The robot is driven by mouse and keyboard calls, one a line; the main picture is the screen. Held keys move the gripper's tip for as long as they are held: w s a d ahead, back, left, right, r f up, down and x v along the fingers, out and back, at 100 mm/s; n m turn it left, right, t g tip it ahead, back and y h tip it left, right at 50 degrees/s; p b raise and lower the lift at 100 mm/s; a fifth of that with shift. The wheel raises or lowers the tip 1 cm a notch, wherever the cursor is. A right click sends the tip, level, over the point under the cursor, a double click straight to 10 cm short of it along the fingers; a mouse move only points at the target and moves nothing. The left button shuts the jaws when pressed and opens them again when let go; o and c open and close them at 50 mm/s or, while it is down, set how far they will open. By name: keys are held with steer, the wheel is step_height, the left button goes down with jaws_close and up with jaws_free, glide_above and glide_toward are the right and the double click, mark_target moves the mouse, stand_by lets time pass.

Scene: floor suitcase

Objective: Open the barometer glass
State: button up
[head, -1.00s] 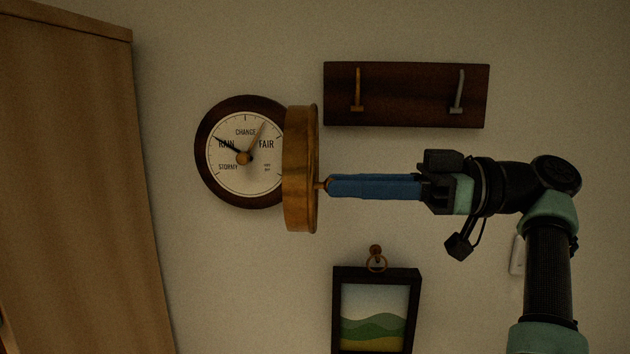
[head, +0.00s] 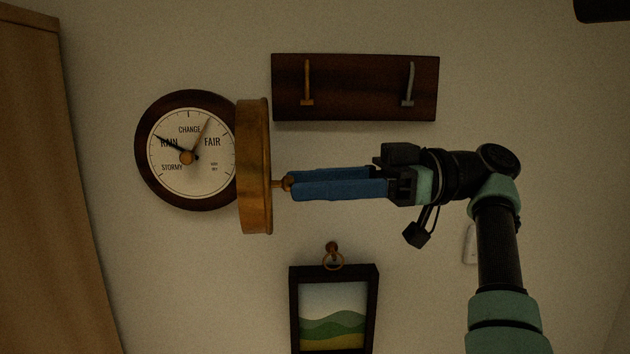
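The barometer (head: 215,180) hangs on the wall at the left in the head view, with a dark wood rim and a white dial reading RAIN, CHANGE and FAIR. Its brass-rimmed glass (head: 255,165) stands swung out from the dial, seen almost edge-on, and covers the dial's right edge. A small brass knob (head: 284,184) sticks out to the right from it. My gripper (head: 292,184) comes from the right with its blue fingers slightly parted, tips at the knob. Whether a finger still touches the knob is hard to tell.
A dark hook board (head: 355,88) with two hooks is above my gripper. A framed landscape picture (head: 334,275) hangs below it from a ring and peg. A wooden panel (head: 35,180) stands at the left edge. A small white wall fitting (head: 470,244) is partly behind my arm.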

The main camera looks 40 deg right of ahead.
steer(key=shift+r, duration=0.25)
step_height(320, 180, up, 10)
steer(key=p, duration=0.1)
stand_by(0.5)
steer(key=shift+f, duration=0.2)
stand_by(0.3)
